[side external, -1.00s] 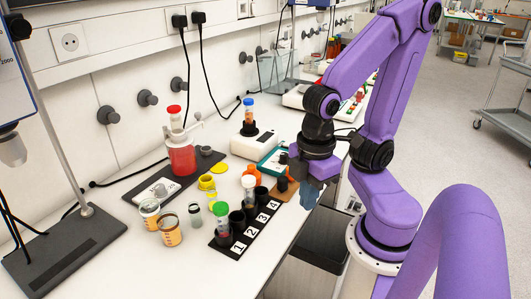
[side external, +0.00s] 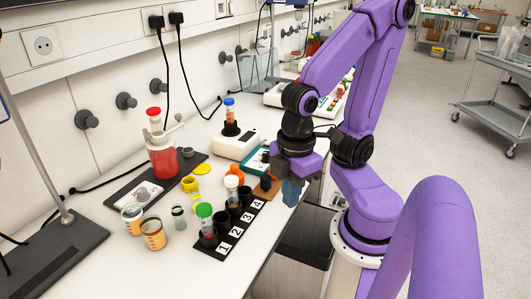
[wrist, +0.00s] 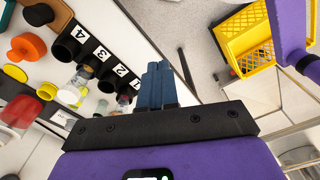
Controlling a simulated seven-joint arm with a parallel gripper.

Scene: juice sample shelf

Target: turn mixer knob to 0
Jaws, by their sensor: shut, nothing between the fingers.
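My gripper (side external: 291,193) points down in the side view, just off the right edge of the white bench (side external: 245,265). Its blue fingers are together and empty; they also show in the wrist view (wrist: 156,86). A dark flat unit (side external: 150,190) with a pale marked patch (side external: 143,193) carries a red-capped vessel (side external: 161,156) of red liquid. A white box (side external: 235,146) with a blue-capped tube (side external: 230,112) on top stands further back. I cannot tell which is the mixer, and no knob with a readable 0 shows. My gripper is apart from both.
A black rack (side external: 233,234) numbered 1 to 4 lies between the vessel and my gripper. A green-capped tube (side external: 205,220) and a white-capped tube (side external: 232,186) stand at it. Orange-filled cups (side external: 153,234) are to the left. A yellow crate (wrist: 245,45) is on the floor.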

